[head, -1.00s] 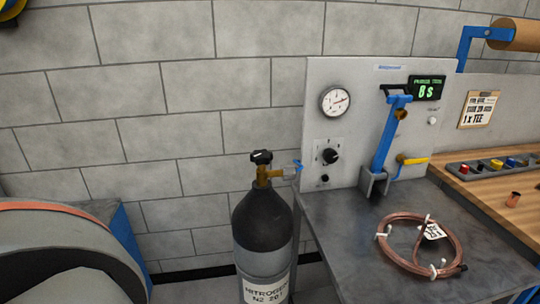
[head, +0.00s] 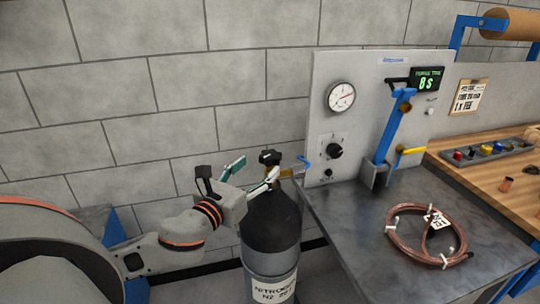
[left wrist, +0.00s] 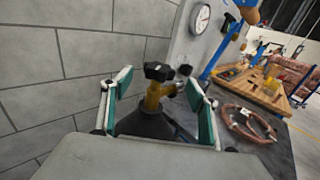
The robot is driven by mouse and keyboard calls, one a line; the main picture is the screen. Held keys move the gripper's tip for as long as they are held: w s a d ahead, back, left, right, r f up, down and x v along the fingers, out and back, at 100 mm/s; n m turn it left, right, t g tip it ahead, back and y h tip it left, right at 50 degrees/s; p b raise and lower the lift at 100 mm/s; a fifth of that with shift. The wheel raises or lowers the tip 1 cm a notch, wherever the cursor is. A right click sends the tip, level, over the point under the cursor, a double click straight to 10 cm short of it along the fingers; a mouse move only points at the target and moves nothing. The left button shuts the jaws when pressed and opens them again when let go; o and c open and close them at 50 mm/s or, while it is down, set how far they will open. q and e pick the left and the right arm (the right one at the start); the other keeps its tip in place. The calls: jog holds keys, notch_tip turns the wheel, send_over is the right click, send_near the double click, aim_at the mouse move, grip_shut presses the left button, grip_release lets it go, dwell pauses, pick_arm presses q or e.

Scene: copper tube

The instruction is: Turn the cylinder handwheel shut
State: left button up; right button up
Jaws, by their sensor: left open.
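The black handwheel (head: 269,157) sits on top of the brass valve of the nitrogen cylinder (head: 271,222), which stands upright beside the metal bench. In the left wrist view the handwheel (left wrist: 158,72) and brass valve (left wrist: 152,95) show ahead, between the fingers. My left gripper (head: 253,171) is open and empty, its fingers spread just left of the handwheel in the head view. In the left wrist view the gripper (left wrist: 158,88) has a teal-padded finger on each side of the valve, with no contact to be seen. My right gripper is not in view.
The grey bench (head: 345,225) holds a copper coil (head: 425,235). A block wall stands close behind the cylinder.

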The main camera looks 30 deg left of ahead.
aim_at(265, 160)
pick_arm(q)
jog(key=shift+w+a+p, duration=0.15)
jog(key=shift+w+a, duration=0.05)
jog(key=shift+w, duration=1.7)
jog(key=shift+w+a+p, duration=0.15)
jog(key=shift+w, duration=1.75)
jog(key=c, duration=1.1)
